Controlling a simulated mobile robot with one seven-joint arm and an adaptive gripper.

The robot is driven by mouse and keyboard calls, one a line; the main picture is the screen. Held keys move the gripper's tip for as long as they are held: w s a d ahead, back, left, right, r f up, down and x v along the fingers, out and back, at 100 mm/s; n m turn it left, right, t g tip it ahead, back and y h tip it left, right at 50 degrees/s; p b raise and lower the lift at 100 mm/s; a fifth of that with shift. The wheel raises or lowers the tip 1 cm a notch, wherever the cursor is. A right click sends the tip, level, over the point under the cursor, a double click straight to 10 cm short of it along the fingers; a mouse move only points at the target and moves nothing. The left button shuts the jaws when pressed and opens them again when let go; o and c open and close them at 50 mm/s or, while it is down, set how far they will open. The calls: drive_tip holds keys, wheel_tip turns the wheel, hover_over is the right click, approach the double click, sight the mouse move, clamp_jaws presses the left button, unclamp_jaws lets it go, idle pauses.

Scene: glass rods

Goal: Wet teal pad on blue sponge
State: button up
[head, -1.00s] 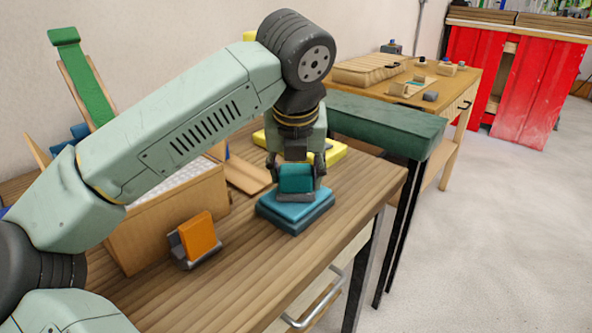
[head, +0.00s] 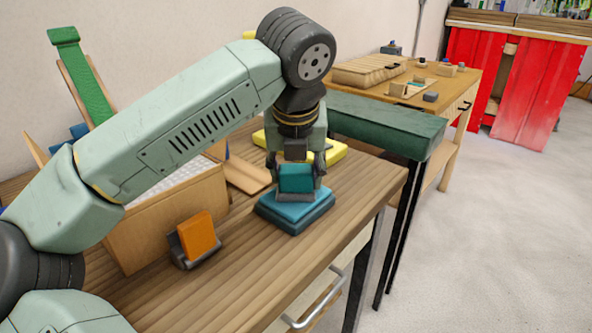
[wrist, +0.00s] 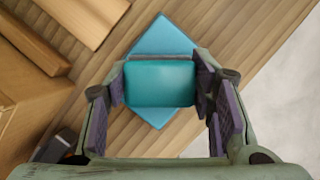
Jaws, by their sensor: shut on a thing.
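The teal pad (head: 296,178) is a small upright block held between the fingers of my gripper (head: 297,172). Below it is the blue sponge (head: 295,207), a flat blue slab in a darker tray on the wooden table. In the wrist view the teal pad (wrist: 160,83) sits between the purple-lined fingers (wrist: 160,95), and the blue sponge (wrist: 160,38) shows behind it, turned like a diamond. The pad's lower end is over the sponge, with a grey edge at its base. I cannot tell whether it touches the sponge.
An orange pad (head: 198,235) stands in a grey holder to the left on the table. A wooden box (head: 160,222) with a pale inside is behind it. Yellow things (head: 334,152) lie behind my gripper. The table's front right part (head: 290,270) is bare.

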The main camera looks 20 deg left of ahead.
sight(296, 168)
idle(0.3)
drive_tip(key=shift+r+p, duration=2.1)
drive_tip(key=shift+r, duration=1.4)
